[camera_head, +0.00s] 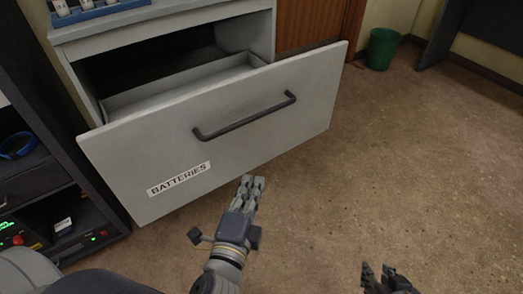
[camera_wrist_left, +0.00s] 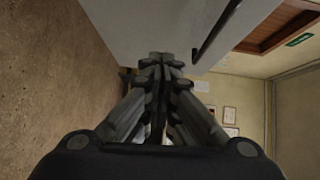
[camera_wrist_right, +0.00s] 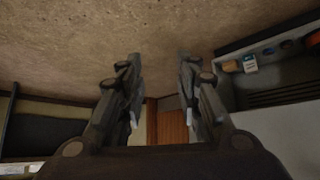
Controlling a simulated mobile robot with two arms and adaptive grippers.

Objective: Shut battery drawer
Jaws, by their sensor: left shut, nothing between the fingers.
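The battery drawer (camera_head: 250,135) is a grey drawer pulled out of its cabinet, with a white BATTERIES label (camera_head: 179,179) and a dark bar handle (camera_head: 245,117). The inside behind its front looks empty where it shows. My left gripper (camera_head: 253,181) is shut and empty, just in front of the drawer's lower edge, below the handle. In the left wrist view the shut fingertips (camera_wrist_left: 160,58) are close to the grey drawer front (camera_wrist_left: 150,25); I cannot tell whether they touch. My right gripper (camera_head: 378,268) is open and empty, low over the floor at the bottom right.
A blue tray (camera_head: 100,12) with white items stands on the cabinet top. A dark rack (camera_head: 50,190) with lit equipment stands close on the left. A green bin (camera_head: 382,48) stands at the back right. The floor (camera_head: 420,160) on the right is clear.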

